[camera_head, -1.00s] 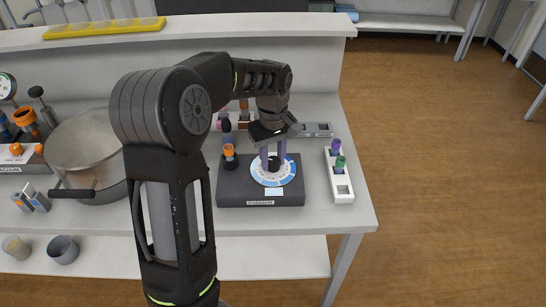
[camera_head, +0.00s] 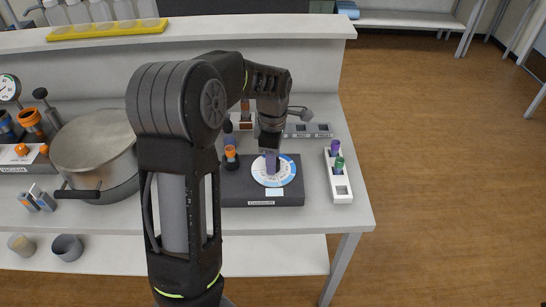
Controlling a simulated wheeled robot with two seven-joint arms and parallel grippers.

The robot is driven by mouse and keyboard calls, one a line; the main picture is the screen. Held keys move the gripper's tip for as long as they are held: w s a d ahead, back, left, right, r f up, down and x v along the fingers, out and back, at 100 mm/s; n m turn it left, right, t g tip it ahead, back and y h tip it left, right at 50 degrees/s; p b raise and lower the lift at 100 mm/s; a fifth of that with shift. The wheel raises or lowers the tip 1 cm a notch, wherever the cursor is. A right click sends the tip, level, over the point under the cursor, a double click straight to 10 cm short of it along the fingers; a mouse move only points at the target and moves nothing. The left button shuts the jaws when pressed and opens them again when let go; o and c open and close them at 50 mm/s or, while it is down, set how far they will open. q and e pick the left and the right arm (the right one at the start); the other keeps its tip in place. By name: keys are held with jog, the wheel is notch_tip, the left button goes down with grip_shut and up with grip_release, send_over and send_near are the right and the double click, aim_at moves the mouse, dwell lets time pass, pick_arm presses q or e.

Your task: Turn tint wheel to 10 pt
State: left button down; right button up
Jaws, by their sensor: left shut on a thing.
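The tint wheel (camera_head: 286,178) is a white and blue disc on top of a dark grey analyser box (camera_head: 240,190) on the bench. My left gripper (camera_head: 271,165) points down over the wheel's middle, its purple fingers shut on the wheel's dark central knob. The fingers now line up one behind the other, so the knob is mostly hidden. The marks on the wheel are too small to read. A small pale label (camera_head: 274,192) sits at the front of the wheel. My right gripper is not in view.
A white rack (camera_head: 341,186) with a purple-capped and a green-capped vial stands right of the box. An orange-topped vial (camera_head: 231,153) stands at the box's left. A large metal pot (camera_head: 95,155) is further left. A grey slotted block (camera_head: 308,130) lies behind.

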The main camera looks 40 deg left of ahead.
pick_arm(q)
jog(key=shift+n, duration=0.8)
jog(key=c, duration=1)
grip_release()
notch_tip(320, 180, up, 8)
jog(key=shift+f, duration=0.1)
